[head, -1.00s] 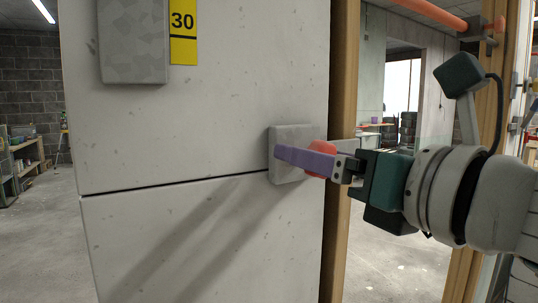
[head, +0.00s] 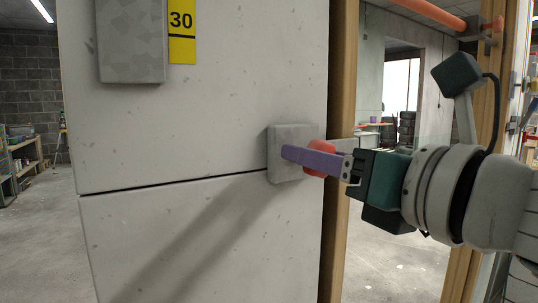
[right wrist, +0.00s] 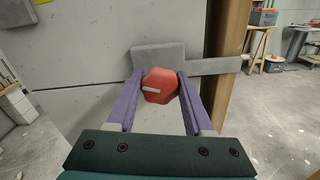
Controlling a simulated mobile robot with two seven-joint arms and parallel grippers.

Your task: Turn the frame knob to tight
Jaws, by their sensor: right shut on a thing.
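The frame knob is a red, faceted knob (right wrist: 160,86) on a grey block (right wrist: 158,56) fixed to the pale wall panel. A short pale mark on its face lies nearly level, left of centre. In the head view the knob (head: 321,149) is partly hidden behind a purple finger. My right gripper (head: 300,157) reaches in from the right, its purple fingers shut on the knob, one on each side in the right wrist view. My left gripper is not in view.
A wooden post (head: 338,215) runs beside the panel's right edge. A grey bar (right wrist: 215,66) extends right from the block across the post. A second grey box (head: 131,42) and a yellow "30" sign (head: 182,35) are higher on the panel.

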